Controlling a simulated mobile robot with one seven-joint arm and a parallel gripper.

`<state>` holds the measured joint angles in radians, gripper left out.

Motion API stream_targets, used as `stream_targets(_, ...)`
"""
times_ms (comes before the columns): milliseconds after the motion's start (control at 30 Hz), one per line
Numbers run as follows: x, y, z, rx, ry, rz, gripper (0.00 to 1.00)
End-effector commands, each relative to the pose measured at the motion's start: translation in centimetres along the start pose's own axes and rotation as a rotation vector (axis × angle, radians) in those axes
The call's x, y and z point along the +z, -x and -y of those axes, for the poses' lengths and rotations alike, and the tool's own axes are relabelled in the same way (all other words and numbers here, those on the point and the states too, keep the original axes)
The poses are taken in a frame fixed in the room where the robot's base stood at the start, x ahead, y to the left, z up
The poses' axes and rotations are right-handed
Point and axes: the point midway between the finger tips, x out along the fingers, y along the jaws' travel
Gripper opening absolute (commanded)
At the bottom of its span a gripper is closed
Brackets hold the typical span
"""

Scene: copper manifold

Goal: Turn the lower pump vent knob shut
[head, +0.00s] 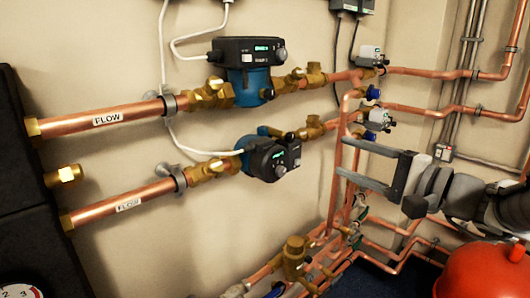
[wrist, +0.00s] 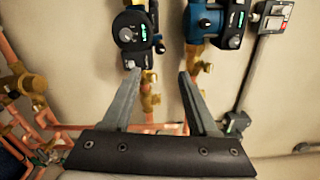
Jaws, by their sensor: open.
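The lower pump (head: 262,156) is a blue body with a black control head, on the lower flow pipe in the head view. Small grey knobs (head: 280,171) show on its right side; which one is the vent knob I cannot tell. The pump also appears at upper left in the wrist view (wrist: 127,32), with a round dial and a small knob (wrist: 160,47) at its edge. My gripper (head: 344,154) is open and empty, right of the pump and apart from it. In the wrist view its fingertips (wrist: 158,74) lie below the pump, with a brass fitting visible between them.
The upper pump (head: 248,82) sits above, with its own grey knob (head: 281,53). Vertical copper pipes (head: 337,160) and valve heads (head: 378,120) crowd around my gripper. A brass valve (head: 294,255) stands below. A red vessel (head: 485,270) is at lower right. Bare wall lies beneath the lower pump.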

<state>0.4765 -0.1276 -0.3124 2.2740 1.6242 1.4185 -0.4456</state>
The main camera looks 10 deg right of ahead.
Motion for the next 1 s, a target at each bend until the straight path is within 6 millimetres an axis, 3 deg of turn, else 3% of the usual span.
stream_targets(100, -0.1, 2.5, 0.2, -0.001, -0.001, -0.004, 0.59)
stream_targets(300, 0.0, 4.8, 0.1, 0.0, -0.001, -0.001, 0.59)
stream_targets(767, 0.0, 5.3, -0.2, 0.013, 0.002, 0.0, 0.59)
stream_targets(867, -0.3, 5.4, -1.2, 0.084, 0.017, -0.007, 0.59)
stream_targets(1000, -1.5, 6.3, -4.5, 0.314, 0.08, -0.036, 0.59)
